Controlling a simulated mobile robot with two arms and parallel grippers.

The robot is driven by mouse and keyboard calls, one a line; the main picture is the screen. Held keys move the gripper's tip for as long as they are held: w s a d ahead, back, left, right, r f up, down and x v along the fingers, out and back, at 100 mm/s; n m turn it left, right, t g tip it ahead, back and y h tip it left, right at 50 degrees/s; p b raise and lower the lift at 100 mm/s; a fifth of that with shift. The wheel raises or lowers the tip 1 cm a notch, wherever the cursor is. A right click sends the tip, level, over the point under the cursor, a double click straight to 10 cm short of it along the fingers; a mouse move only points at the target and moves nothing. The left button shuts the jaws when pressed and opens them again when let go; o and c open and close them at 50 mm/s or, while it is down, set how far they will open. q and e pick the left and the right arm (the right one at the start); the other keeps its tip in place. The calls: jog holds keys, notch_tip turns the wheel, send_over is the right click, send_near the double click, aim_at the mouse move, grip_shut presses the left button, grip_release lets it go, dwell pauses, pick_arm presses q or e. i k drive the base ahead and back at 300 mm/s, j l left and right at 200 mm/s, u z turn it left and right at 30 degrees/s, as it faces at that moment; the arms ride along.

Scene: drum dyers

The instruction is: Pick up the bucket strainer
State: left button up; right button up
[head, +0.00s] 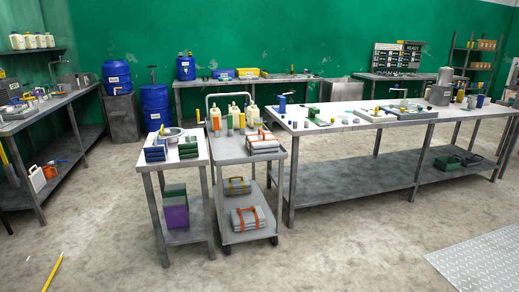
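A round, shallow metal piece (171,132) that looks like a strainer sits at the back of the small white-topped table, behind blue and green folded stacks. It is small in the picture, and I cannot tell for sure that it is the bucket strainer. The small table (182,162) stands left of centre, some distance ahead of me. Neither of my grippers shows in the head view.
A grey cart (232,152) with bottles and strapped bundles stands against the small table's right side. A long workbench (345,112) extends right. A left bench (20,124) lines the wall. Blue drums (155,106) stand behind. The front floor is mostly clear, with a yellow stick-like thing (52,272).

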aim_at(171, 134)
jog(key=i+u, duration=0.25)
jog(key=i, duration=0.4)
jog(key=i+u, duration=0.25)
jog(key=i, duration=0.35)
jog(key=i+l+u, duration=0.2)
jog(key=i, duration=0.4)
jog(key=i+j+u, duration=0.1)
jog(key=i+u, duration=0.5)
jog(key=u, duration=0.2)
jog(key=i+u, duration=0.4)
jog(key=i+l+u, duration=0.2)
jog(key=u, duration=0.15)
jog(key=i+j+u, duration=0.1)
jog(key=i+u, duration=0.6)
jog(key=i+z, duration=0.35)
jog(key=i+j+z, duration=0.2)
jog(key=i+z, duration=0.2)
jog(key=i, duration=0.15)
jog(key=i+z, duration=0.2)
jog(key=z, duration=0.25)
jog(key=i+z, duration=0.2)
jog(key=z, duration=0.25)
jog(key=i+j+z, duration=0.15)
jog(key=z, duration=0.35)
jog(key=i+j+z, duration=0.15)
jog(key=z, duration=0.3)
jog(key=i+j+z, duration=0.1)
jog(key=j+z, duration=0.15)
jog(key=z, duration=0.2)
